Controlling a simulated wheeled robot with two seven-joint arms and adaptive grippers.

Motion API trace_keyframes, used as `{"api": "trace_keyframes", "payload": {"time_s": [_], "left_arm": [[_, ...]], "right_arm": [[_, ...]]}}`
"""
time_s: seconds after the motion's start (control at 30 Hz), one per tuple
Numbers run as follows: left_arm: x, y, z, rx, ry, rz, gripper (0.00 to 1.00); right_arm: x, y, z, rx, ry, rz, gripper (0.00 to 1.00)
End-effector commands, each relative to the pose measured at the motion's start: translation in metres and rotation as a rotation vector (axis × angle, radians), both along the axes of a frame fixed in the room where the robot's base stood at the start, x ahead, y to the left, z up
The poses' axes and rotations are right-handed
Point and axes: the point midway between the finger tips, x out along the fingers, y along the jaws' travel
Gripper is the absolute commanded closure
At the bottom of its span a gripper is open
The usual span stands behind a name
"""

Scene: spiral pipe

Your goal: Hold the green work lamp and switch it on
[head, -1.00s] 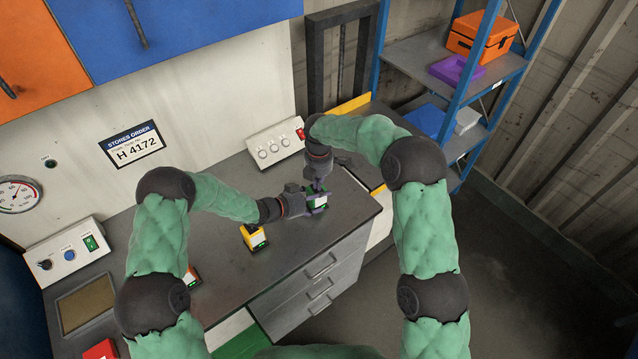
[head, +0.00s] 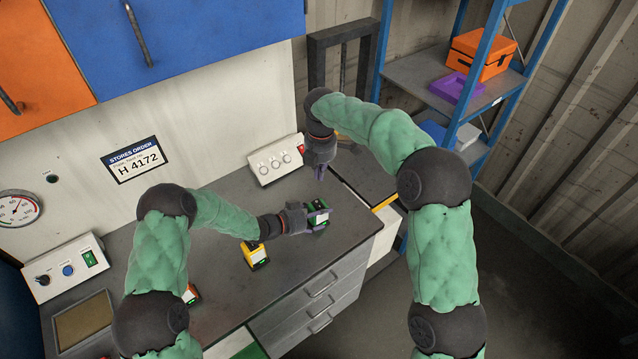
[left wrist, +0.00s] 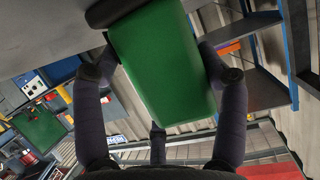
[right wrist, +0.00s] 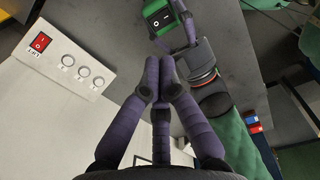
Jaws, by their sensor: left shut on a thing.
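The green work lamp (head: 318,222) is in my left gripper (head: 308,220), near the right end of the grey bench. The left fingers lie on both sides of its green body (left wrist: 160,65) in the left wrist view. In the right wrist view its face shows a white panel and a dark rocker switch (right wrist: 160,18). Whether it is lit I cannot tell. My right gripper (head: 320,177) points down, above and behind the lamp, apart from it. Its fingertips (right wrist: 158,82) are together with nothing between them.
A yellow lamp (head: 256,256) stands on the bench left of the green one, and an orange-red one (head: 190,294) is partly hidden by my left arm. A white control box (head: 276,160) with knobs and a red switch stands at the wall. A blue shelf rack (head: 420,80) is at right.

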Motion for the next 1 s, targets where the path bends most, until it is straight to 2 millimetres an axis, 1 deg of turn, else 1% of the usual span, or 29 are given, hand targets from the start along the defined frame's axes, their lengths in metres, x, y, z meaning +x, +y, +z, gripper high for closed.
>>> {"api": "trace_keyframes", "payload": {"time_s": [0.03,0.2,0.47,0.5,0.57,0.9,1.0], "left_arm": [[-0.0021,-0.0001,-0.0038,0.003,0.007,0.0,0.73],[-0.0021,-0.0001,-0.0038,0.004,0.007,0.0,0.73],[-0.0018,0.0001,-0.0039,0.004,0.007,0.001,0.73],[-0.0018,0.0001,-0.0039,0.004,0.007,0.001,0.16],[-0.0016,0.0002,-0.0035,0.003,0.007,0.001,0.0],[-0.0003,0.0003,-0.001,0.001,0.003,0.001,0.0],[-0.0015,0.0032,0.0006,0.001,0.002,0.002,0.0]], "right_arm": [[-0.0004,0.0003,0.0049,0.0,0.0,0.001,1.0],[-0.001,0.0001,0.0135,0.0,0.001,0.001,1.0],[-0.001,-0.0001,0.0146,0.0,0.001,0.0,1.0],[-0.001,-0.0001,0.0146,0.0,0.001,0.0,1.0],[-0.0009,-0.0002,0.0146,0.0,0.001,0.0,1.0],[-0.0009,-0.0001,0.0147,0.0,0.001,0.0,1.0],[-0.0009,-0.0002,0.0147,0.0,0.001,0.0,1.0]]}}
